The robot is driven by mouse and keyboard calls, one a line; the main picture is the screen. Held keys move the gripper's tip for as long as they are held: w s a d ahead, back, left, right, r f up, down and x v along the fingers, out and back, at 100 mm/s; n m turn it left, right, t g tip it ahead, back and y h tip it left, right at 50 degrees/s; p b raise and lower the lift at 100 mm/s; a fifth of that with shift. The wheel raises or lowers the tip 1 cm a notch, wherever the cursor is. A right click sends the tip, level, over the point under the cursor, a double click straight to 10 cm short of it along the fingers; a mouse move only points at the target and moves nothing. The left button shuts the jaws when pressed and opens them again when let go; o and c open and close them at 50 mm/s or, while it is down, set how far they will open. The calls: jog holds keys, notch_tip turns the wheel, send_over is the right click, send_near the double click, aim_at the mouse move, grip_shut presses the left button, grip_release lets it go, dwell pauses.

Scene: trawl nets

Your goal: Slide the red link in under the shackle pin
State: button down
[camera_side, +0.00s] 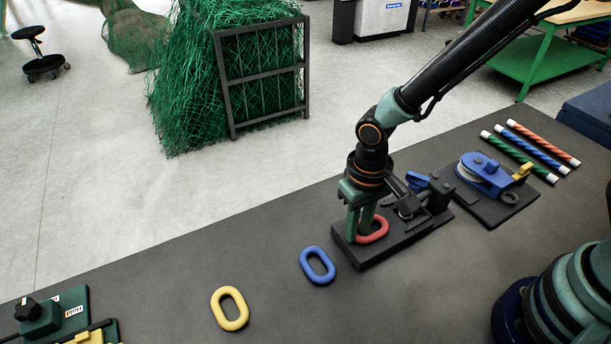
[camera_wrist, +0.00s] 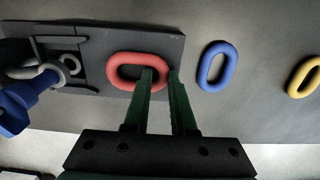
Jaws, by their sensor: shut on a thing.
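The red link (camera_side: 384,230) lies on the dark base plate (camera_side: 370,258), in front of the shackle fixture (camera_side: 410,206). My gripper (camera_side: 361,226) points down and is shut on the link's end. In the wrist view, one finger of my gripper (camera_wrist: 161,73) is in the hole of the red link (camera_wrist: 140,57) and the other is outside its right end. The link's free end points left toward the dark bracket (camera_wrist: 58,43), with a gap between them. A blue handle (camera_side: 418,182) sits on the fixture. The pin itself is hard to make out.
A blue link (camera_side: 306,263) and a yellow link (camera_side: 217,309) lie on the dark table, left of the plate. A blue pulley block (camera_side: 484,175) and several striped rods (camera_side: 540,152) are at the right. A green fixture (camera_side: 60,310) stands at the lower left.

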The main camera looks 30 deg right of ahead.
jog(key=shift+d, duration=4)
jog(key=shift+d, duration=0.15)
jog(key=c, duration=0.7)
grip_release()
jog(key=shift+o, duration=0.2)
jog(key=shift+r, duration=0.1)
notch_tip(320, 180, up, 8)
notch_tip(320, 180, up, 6)
jog(key=t, duration=0.3)
send_over(391, 220)
jog(key=w+d, duration=0.2)
jog(key=d, duration=0.1)
jog(key=s+d+r+t, duration=0.2)
jog(key=s+d+r, duration=0.2)
jog(key=r, duration=0.3)
jog(key=shift+s+d+r+t, duration=0.25)
jog(key=shift+d+r+t, duration=0.1)
jog(key=shift+d, duration=0.4)
